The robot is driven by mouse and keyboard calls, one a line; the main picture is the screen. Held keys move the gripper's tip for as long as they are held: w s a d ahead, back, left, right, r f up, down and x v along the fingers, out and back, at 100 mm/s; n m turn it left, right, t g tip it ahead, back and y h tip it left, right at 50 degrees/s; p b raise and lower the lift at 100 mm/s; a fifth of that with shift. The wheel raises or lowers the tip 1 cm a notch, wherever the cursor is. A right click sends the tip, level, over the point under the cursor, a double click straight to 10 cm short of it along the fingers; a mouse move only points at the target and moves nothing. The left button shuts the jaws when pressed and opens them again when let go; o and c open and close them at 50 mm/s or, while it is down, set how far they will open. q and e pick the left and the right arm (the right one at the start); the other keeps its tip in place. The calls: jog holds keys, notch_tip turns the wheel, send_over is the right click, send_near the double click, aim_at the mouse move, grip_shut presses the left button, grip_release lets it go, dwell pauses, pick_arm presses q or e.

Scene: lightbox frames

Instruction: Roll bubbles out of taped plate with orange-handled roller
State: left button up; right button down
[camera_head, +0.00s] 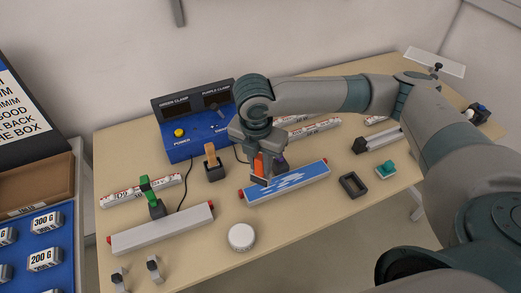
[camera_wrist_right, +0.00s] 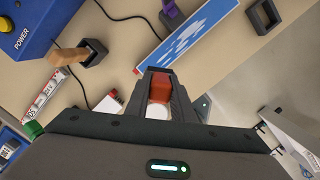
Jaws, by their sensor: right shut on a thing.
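The blue-and-white plate (camera_head: 290,182) lies on the table with red pieces at its ends, and it also shows in the wrist view (camera_wrist_right: 190,36). My right gripper (camera_head: 262,160) is shut on the orange handle of the roller (camera_head: 259,164), over the plate's left part. The handle shows red-orange between the fingers in the wrist view (camera_wrist_right: 161,86). The roller's lower end is close to the plate's upper left edge; I cannot tell if it touches. Bubbles are too small to make out. My left gripper is not in view.
A blue control box (camera_head: 195,125) stands behind, with a wooden-handled tool in a black holder (camera_head: 215,172) before it. A grey bar with red ends (camera_head: 162,230), a green clamp (camera_head: 148,190) and a round white tin (camera_head: 241,237) lie left and front. A black frame (camera_head: 352,185) sits right.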

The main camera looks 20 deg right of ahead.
jog(key=n, duration=0.2)
jog(key=n+p, duration=0.1)
jog(key=n, duration=0.1)
jog(key=w+r+n+p, duration=0.1)
jog(key=n, duration=0.1)
jog(key=shift+d+t+y, duration=0.25)
jog(key=shift+t+y, duration=0.05)
jog(key=shift+y, duration=0.1)
jog(key=n, duration=0.2)
jog(key=n+p, duration=0.1)
jog(key=n, duration=0.1)
jog(key=shift+w+r, duration=0.1)
jog(key=shift+w, duration=0.1)
jog(key=shift+d, duration=0.1)
